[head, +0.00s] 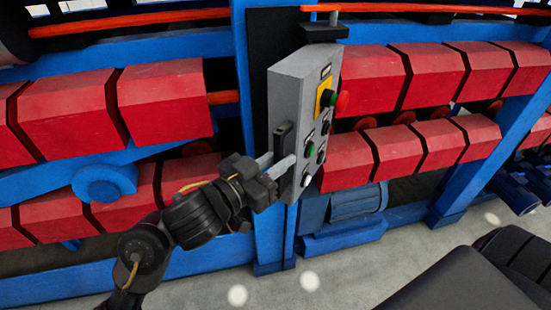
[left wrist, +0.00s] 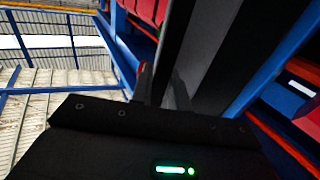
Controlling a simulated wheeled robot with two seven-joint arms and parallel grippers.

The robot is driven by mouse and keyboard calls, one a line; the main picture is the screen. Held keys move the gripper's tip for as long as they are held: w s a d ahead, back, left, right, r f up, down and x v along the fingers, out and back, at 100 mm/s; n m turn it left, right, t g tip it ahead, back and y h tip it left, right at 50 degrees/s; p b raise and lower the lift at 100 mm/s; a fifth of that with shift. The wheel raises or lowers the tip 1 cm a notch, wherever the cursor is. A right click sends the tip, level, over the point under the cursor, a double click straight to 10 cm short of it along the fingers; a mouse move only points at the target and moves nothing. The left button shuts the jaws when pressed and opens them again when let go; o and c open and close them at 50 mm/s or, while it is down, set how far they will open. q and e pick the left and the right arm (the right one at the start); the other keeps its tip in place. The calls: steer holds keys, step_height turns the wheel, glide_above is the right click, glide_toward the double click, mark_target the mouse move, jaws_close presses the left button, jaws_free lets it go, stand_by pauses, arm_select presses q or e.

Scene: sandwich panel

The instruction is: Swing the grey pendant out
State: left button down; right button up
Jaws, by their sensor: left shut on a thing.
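The grey pendant (head: 285,95) is a tall control box with buttons on its front face, hanging from a dark bracket (head: 324,31) by the blue post. A black upright handle (head: 281,134) sits on its left side. My left gripper (head: 277,165) comes in from the lower left and is shut on the handle's lower part. In the left wrist view the fingers (left wrist: 163,90) close around a dark bar, with the pendant's dark side close beyond. The exact contact is partly hidden. My right gripper is not in view.
Red blocky rollers (head: 165,105) fill the blue machine frame on both sides of the pendant. A blue post (head: 245,120) stands just left of it. A blue motor (head: 355,203) sits low behind. Grey floor (head: 330,275) in front is open.

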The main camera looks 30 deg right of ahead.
arm_select(q)
steer(key=c, duration=1.6)
jaws_free()
steer(key=shift+s+d+f, duration=0.1)
steer(key=shift+s+d, duration=0.05)
steer(key=shift+s, duration=0.05)
steer(key=shift+o, duration=1)
steer(key=shift+s+d, duration=0.15)
steer(key=b+v, duration=0.1)
steer(key=v, duration=1)
